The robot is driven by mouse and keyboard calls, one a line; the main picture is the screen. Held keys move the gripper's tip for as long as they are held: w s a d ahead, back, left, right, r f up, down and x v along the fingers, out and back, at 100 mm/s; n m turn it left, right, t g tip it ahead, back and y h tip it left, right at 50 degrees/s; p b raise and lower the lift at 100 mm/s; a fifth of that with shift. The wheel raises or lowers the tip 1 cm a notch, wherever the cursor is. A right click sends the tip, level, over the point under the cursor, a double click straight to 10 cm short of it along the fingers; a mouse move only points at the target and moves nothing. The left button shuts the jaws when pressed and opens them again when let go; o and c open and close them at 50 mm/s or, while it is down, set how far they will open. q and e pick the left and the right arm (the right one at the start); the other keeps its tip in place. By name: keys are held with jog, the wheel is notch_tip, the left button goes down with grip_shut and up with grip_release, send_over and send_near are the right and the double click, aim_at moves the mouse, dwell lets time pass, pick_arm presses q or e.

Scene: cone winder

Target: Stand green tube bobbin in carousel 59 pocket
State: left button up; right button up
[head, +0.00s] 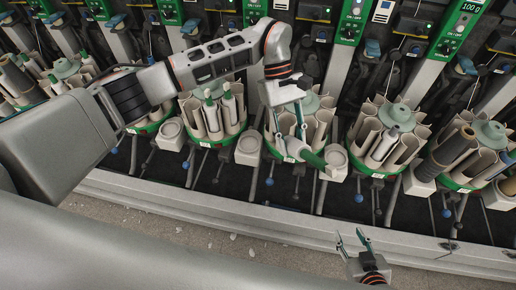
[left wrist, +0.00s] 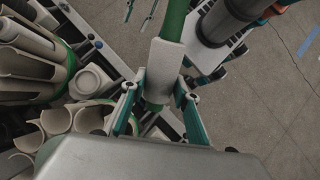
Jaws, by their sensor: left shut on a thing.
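My left gripper (head: 291,134) is shut on the green tube bobbin (head: 296,150), a green tube with a white yarn body, held tilted at the front of the middle carousel (head: 318,107). In the left wrist view the fingers (left wrist: 160,92) grip the bobbin's white body (left wrist: 164,66), and its green tube (left wrist: 176,18) extends away. The carousel has a green base and several pale curved pockets; the arm and gripper hide part of it. Its number is too small to read. My right gripper (head: 353,238) is open and empty, low over the floor.
Similar carousels with bobbins stand in a row, such as the one to the left (head: 213,115) and one to the right (head: 388,137). White square holders with round tops (head: 248,149) stand between them. A pale rail (head: 225,215) runs along the front, with open floor before it.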

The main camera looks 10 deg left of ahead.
pick_arm(q)
jog(key=w+d+r+n+t+h, duration=0.45)
jog(key=d+r+n+h, duration=0.25)
jog(key=n+h, duration=0.25)
jog(key=w+a+f+n+t+h+b, duration=0.2)
jog(key=w+a+f+n+t+b, duration=0.1)
jog(key=w+n+t, duration=0.4)
jog(key=w+a+f+t, duration=0.1)
jog(key=t, duration=0.2)
jog(key=shift+w+f+b, duration=0.3)
jog(key=shift+w, duration=0.05)
pick_arm(e)
jog(key=shift+w+a+f+y, duration=0.2)
jog(key=shift+w+a, duration=0.1)
jog(key=shift+a, duration=0.15)
jog(key=shift+w+a+f+y, duration=0.2)
jog(key=shift+w+a, duration=0.05)
jog(key=shift+a, duration=0.2)
pick_arm(q)
jog(key=shift+s, duration=0.1)
pick_arm(e)
jog(key=shift+s+d+f, duration=0.1)
jog(key=shift+d+f, duration=0.05)
jog(key=shift+f, duration=0.15)
jog(key=shift+r, duration=0.1)
